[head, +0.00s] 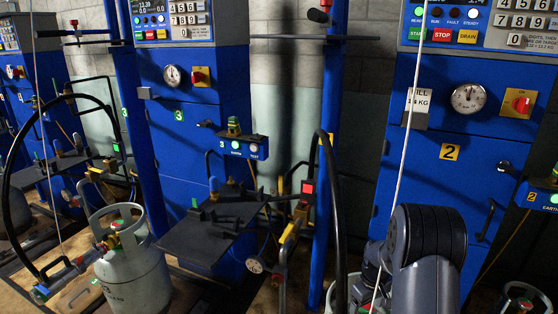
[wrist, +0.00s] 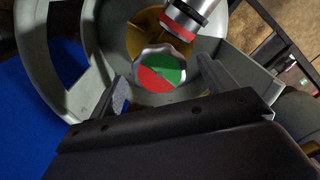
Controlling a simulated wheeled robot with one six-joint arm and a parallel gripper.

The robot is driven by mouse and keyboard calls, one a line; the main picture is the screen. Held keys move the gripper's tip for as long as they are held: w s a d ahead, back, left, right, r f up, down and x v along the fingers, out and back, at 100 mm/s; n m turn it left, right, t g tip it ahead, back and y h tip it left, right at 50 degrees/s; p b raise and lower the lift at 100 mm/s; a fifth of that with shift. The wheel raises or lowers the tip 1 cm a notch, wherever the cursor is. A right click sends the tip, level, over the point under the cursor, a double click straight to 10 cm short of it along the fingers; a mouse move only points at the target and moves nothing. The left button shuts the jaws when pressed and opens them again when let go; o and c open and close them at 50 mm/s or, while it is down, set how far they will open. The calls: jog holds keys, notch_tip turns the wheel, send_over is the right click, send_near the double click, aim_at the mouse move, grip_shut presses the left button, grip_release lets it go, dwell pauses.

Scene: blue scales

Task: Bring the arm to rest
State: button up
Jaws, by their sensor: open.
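In the wrist view my gripper (wrist: 162,74) is open, with one finger on each side of a round red and green valve knob (wrist: 158,78). The knob sits inside the grey collar (wrist: 35,62) of a gas cylinder. I cannot tell whether the fingers touch the knob. A metal connector with a red ring (wrist: 184,20) is beside the knob. In the head view my arm (head: 428,255) is at the lower right, in front of scale 2, and its gripper end is hidden. Part of a grey cylinder (head: 332,292) shows left of it.
Blue cabinet 2 (head: 450,190) stands behind my arm, with a red rotary switch (head: 520,103). A white cord (head: 408,140) hangs close to the arm. A black hose (head: 338,200) curves down to its left. Another grey cylinder (head: 133,275) stands at the left.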

dwell(0.4)
notch_tip(320, 180, up, 11)
jog(key=p, duration=0.2)
notch_tip(320, 180, down, 11)
jog(key=shift+f+b, duration=0.2)
jog(key=shift+b, duration=0.8)
jog(key=shift+r+m, duration=0.2)
jog(key=shift+m, duration=0.7)
jog(key=m, duration=0.9)
jog(key=shift+d, duration=0.1)
jog(key=m+b, duration=0.1)
jog(key=m, duration=0.5)
jog(key=shift+m, duration=0.4)
jog(key=m, duration=0.4)
jog(key=shift+s+m+b, duration=0.1)
jog(key=shift+m+b, duration=0.3)
jog(key=shift+r, duration=0.15)
